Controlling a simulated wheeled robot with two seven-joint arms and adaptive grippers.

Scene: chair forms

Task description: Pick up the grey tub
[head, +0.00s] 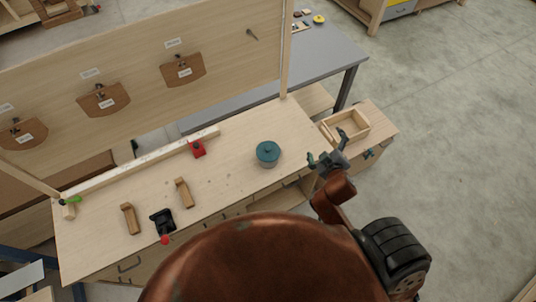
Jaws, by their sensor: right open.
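The grey tub (267,160) stands upright on the light wooden workbench (235,185), right of its middle. It has a round teal lid with a small knob, and its grey side shows below the lid. My right gripper (327,147) is open at the bench's right end, to the right of the tub and apart from it. Nothing shows between its fingers. My left gripper is not in view.
Two wooden blocks (184,193) (130,218) and a black tool with a red knob (162,222) lie to the left. An open wooden box (357,130) stands beyond my right gripper. Bench around the tub is clear.

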